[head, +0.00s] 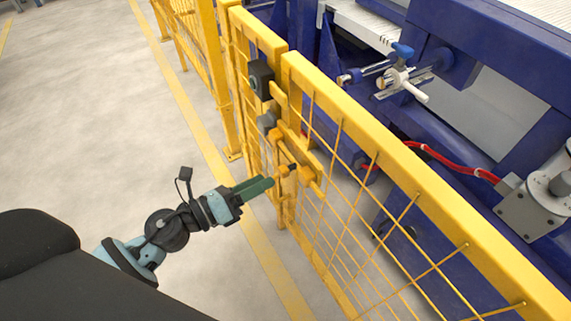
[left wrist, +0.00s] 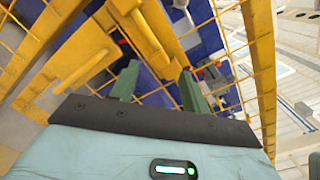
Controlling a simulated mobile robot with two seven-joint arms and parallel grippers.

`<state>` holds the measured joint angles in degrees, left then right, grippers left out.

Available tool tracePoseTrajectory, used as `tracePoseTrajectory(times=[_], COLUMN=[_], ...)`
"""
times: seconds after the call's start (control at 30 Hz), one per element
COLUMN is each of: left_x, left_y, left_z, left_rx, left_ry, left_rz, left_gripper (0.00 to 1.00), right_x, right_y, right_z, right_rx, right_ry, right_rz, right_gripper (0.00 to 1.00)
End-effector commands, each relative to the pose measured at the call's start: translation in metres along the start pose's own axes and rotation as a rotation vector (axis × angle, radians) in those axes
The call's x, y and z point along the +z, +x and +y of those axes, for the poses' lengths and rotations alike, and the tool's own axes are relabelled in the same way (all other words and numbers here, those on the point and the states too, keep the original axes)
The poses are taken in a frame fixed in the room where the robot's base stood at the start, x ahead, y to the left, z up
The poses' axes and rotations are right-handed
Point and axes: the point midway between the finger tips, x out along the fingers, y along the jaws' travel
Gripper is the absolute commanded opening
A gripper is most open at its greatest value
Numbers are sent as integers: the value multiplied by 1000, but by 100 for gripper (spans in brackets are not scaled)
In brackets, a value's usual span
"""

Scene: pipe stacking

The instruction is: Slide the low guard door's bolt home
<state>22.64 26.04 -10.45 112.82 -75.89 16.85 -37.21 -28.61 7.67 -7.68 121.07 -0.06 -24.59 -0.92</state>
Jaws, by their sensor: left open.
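The low guard door (head: 420,195) is a yellow frame with wire mesh, running from the centre to the lower right of the head view. Its yellow bolt hardware (head: 286,172) sits near the door's left edge, beside the yellow post; how far the bolt is slid cannot be told. My left gripper (head: 268,184), with green fingers, is close to the left of this hardware. In the left wrist view the two fingers (left wrist: 158,78) stand apart with nothing held between them. Yellow bars and a yellow handle-like bar (left wrist: 85,72) lie beyond and to the left.
A black box (head: 261,77) and a grey piece (head: 268,121) are mounted by the door's upper left corner. Blue machinery (head: 440,120) with a red hose (head: 450,162) stands behind the door. Grey floor (head: 95,110) on the left is clear.

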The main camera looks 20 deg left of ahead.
Motion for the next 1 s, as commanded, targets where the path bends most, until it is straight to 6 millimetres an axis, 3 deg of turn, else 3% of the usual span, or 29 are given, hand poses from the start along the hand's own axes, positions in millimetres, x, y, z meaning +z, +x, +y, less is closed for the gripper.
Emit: tracePoseTrajectory(times=[0.17,0.6,1.0], left_x=[2,1,0], left_y=[11,69,78], left_z=[-1,0,0], left_rx=[0,1,2], left_ry=[-1,-5,-6], left_rz=[-3,-3,-2], left_gripper=[47,47,47], right_x=[5,-2,-8], right_y=[-5,-8,-6], right_z=[-4,-5,-4], right_rx=[-7,-7,-4], right_ry=[3,3,1], right_rz=[-12,-2,11], right_gripper=[36,36,36])
